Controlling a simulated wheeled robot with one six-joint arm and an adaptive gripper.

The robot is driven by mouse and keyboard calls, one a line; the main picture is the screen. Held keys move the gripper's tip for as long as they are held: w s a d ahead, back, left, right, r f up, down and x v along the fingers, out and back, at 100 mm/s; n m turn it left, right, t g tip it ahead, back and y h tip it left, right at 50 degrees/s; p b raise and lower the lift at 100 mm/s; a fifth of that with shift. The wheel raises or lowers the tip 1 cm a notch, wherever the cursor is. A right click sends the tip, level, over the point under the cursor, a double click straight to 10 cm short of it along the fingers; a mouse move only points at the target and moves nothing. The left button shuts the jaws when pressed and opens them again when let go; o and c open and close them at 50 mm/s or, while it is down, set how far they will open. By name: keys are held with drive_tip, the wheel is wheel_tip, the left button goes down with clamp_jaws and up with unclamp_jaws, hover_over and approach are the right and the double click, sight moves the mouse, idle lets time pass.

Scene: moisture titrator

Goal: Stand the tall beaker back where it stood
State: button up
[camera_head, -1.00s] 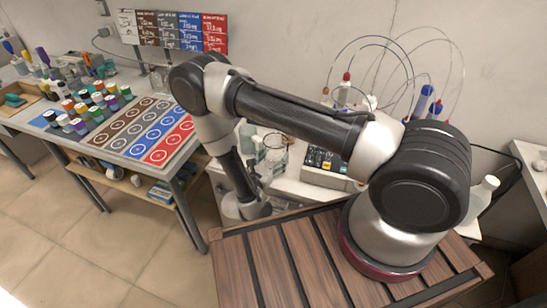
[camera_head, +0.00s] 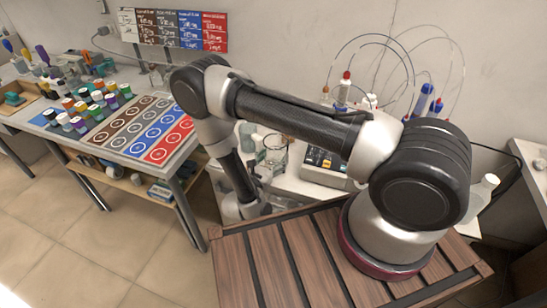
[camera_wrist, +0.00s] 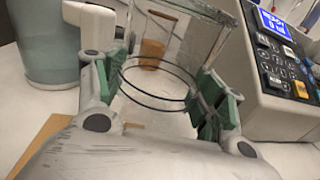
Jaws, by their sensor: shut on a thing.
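The tall beaker is clear glass and fills the middle of the wrist view (camera_wrist: 185,38), with dark rings around its lower part. My gripper (camera_wrist: 160,95) has green pads and is shut on it, one finger on each side. The beaker looks about upright. I cannot tell whether its base touches the white bench top.
The titrator (camera_wrist: 275,70), with keypad and lit blue display, stands close on the right in the wrist view. A grey-green container (camera_wrist: 50,45) stands close on the left. A brown cylinder (camera_wrist: 153,50) shows through the glass. Tubed bottles (camera_head: 345,92) stand behind the titrator.

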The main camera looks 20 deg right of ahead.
drive_tip(key=o, duration=1.8)
drive_tip(key=c, duration=0.3)
drive_tip(key=shift+c, duration=0.2)
drive_tip(key=shift+v, duration=4.2)
